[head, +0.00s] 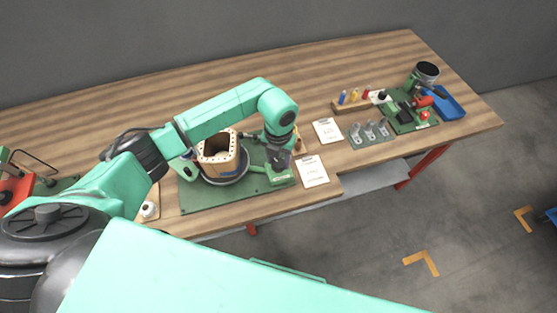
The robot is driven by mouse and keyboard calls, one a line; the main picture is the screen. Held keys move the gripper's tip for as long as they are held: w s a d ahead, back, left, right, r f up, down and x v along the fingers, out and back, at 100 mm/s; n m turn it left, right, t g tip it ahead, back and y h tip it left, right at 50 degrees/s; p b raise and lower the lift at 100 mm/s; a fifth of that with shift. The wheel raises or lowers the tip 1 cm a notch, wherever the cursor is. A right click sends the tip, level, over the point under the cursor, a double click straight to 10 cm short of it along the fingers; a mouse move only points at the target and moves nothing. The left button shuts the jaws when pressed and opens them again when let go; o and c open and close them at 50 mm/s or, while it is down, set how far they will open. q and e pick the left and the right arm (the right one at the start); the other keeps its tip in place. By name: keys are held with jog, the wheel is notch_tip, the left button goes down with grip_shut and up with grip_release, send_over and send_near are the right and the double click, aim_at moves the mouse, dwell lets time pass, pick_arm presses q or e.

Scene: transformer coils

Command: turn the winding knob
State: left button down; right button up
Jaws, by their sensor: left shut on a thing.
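The winding stand has a dark green base plate (205,197) near the table's front edge. On it, a tan and orange coil former (222,160) with a ring of dark holes on top sits on a round grey plate. My left arm reaches over the stand from the left. Its gripper (279,165) points down at the right side of the stand, beside a green bracket with a white label. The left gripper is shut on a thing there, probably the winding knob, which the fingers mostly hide. My right gripper is not in view.
White sheets (312,172) lie right of the stand. Farther right are a grey holder (369,134), a wooden rack (351,104) with coloured items, a second green station (412,116) and a blue tray (449,104). A red device (14,190) stands at far left. The back of the table is clear.

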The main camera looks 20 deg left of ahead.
pick_arm(q)
jog(key=n+b, duration=0.1)
jog(key=n, duration=0.3)
jog(key=shift+n, duration=0.3)
jog(key=n+b, duration=0.1)
jog(key=n, duration=0.3)
jog(key=shift+n, duration=0.3)
jog(key=n, duration=0.4)
jog(key=shift+r, duration=0.1)
jog(key=shift+n+b, duration=0.3)
jog(key=shift+n, duration=2.4)
jog(key=shift+c, duration=1.6)
grip_release()
